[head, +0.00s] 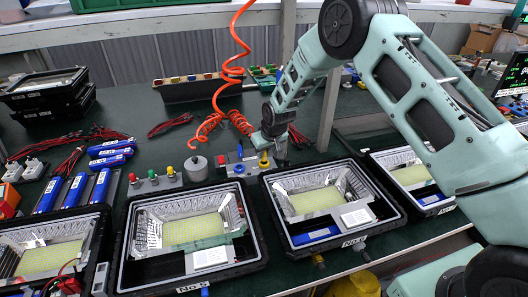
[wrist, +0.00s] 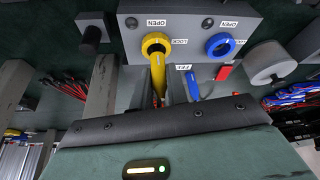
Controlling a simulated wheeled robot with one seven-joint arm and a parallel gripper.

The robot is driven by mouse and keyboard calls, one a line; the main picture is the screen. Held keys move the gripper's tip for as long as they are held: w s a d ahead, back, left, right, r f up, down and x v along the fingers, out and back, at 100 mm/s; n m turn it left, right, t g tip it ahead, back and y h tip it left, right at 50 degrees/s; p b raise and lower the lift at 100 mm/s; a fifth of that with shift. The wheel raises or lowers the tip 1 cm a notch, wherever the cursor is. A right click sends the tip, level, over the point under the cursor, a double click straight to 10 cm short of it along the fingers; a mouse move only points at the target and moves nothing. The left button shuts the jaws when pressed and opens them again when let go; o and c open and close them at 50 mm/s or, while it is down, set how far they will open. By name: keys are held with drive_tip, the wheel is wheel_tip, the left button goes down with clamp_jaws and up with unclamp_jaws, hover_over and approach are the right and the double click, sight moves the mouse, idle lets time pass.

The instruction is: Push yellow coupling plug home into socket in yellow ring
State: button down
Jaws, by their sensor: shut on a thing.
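The yellow ring (wrist: 157,43) sits on the face of a grey block (wrist: 192,22), with OPEN and LOCK labels beside it. The yellow coupling plug (wrist: 158,75) is a slim yellow piece running from the ring's lower edge back between my fingers. My gripper (wrist: 165,88) is shut on it, close in front of the block. The plug overlaps the ring in the wrist view, so I cannot tell how deep it sits in the socket. In the head view my gripper (head: 270,146) is at the block behind the housings, with a small patch of yellow (head: 264,160) below it.
A blue ring (wrist: 221,46) is beside the yellow one, with a blue piece (wrist: 192,84) below. A grey cylinder (wrist: 270,66) stands to the right. Open floodlight housings (head: 190,229) line the front. An orange coiled hose (head: 232,72) hangs close left of my arm.

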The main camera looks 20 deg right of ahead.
drive_tip(key=shift+f+b, duration=0.65)
drive_tip(key=shift+f, duration=0.3)
drive_tip(key=c, duration=1.3)
unclamp_jaws()
drive_tip(key=b+v, duration=0.2)
drive_tip(key=v, duration=1.5)
drive_tip(key=shift+s+b, duration=0.2)
drive_tip(key=shift+b, duration=0.1)
drive_tip(key=shift+r, duration=0.1)
